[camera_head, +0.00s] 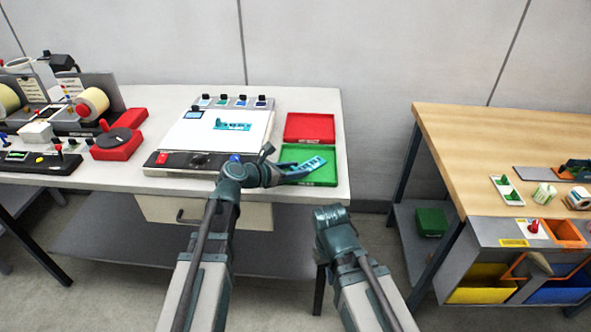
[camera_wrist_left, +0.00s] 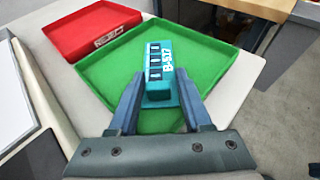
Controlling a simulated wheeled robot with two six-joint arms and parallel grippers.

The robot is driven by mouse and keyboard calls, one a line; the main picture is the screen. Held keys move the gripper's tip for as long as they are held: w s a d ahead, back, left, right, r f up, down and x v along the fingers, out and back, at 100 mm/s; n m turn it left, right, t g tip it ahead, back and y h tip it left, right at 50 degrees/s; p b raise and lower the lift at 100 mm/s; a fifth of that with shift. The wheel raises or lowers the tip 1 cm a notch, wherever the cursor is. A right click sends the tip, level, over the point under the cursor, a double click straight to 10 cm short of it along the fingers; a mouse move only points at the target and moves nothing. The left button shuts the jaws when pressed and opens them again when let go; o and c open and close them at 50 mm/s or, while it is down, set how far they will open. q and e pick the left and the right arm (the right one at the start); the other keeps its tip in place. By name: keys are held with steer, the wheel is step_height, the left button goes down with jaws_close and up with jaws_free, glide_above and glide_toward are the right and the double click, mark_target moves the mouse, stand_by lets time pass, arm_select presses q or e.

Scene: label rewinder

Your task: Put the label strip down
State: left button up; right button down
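The label strip (camera_wrist_left: 160,70) is a teal piece with dark marks and white "B-57" lettering. In the left wrist view it sits between the two fingers of my left gripper (camera_wrist_left: 161,92), which appear to touch both its sides. It points away from me over the green tray (camera_wrist_left: 110,78). In the head view the strip (camera_head: 313,164) is over the green tray (camera_head: 327,180), beyond my left gripper (camera_head: 291,172). I cannot tell whether the strip touches the tray floor. My right gripper (camera_head: 330,214) is in front of the table; its fingers are unclear.
A red tray (camera_head: 309,127) adjoins the green tray's far side; both look empty otherwise. Left of them is a white-topped device (camera_head: 190,133) with a teal label on it. A rewinder with rolls (camera_head: 92,103) stands farther left. A wooden bench (camera_head: 470,140) is right, across a gap.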

arm_select(q)
steer(key=shift+o, duration=0.6)
steer(key=shift+r, duration=0.1)
